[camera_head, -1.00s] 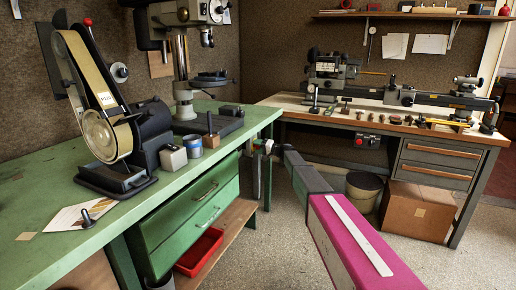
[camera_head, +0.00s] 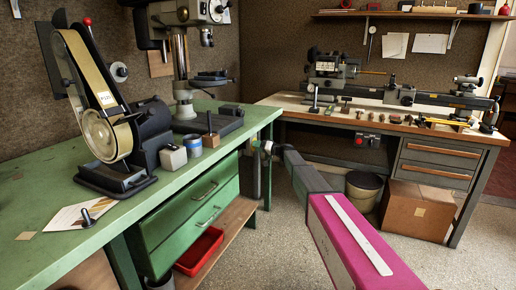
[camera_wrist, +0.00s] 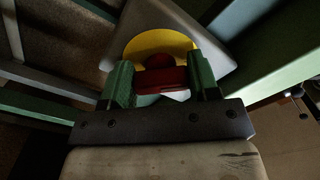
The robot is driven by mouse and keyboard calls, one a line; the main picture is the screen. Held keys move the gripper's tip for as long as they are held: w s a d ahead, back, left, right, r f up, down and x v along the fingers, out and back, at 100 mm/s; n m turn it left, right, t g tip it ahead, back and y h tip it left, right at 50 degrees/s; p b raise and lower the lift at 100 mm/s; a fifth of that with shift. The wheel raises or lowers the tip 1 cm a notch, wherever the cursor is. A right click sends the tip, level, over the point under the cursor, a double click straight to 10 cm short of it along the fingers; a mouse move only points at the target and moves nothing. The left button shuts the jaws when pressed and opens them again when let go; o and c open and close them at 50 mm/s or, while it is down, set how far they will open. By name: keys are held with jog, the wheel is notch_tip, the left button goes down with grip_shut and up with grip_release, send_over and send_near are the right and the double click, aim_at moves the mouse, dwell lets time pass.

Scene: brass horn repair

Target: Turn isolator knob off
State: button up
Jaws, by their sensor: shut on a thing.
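The isolator's red knob (camera_wrist: 160,77) shows in the wrist view in front of a round yellow plate (camera_wrist: 143,46) on a grey housing (camera_wrist: 205,22). Its red bar lies crosswise between the two green fingers of my gripper (camera_wrist: 163,80). My gripper is shut on the bar, one finger at each end. In the head view my gripper (camera_head: 267,148) is small, at the right end of the green bench (camera_head: 200,172). The knob cannot be made out there.
The green bench carries a belt sander (camera_head: 105,125) and a drill press (camera_head: 183,80). A red bin (camera_head: 200,250) sits on the low shelf. A lathe bench (camera_head: 340,116) stands behind, with a bucket (camera_head: 363,188) and cardboard box (camera_head: 418,210) on the floor.

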jog(key=shift+f, duration=0.1)
jog(key=o, duration=0.9)
jog(key=shift+d, duration=0.1)
jog(key=v, duration=1)
jog(key=shift+s+d, duration=0.2)
jog(key=shift+d, duration=0.15)
jog(key=shift+s, duration=0.1)
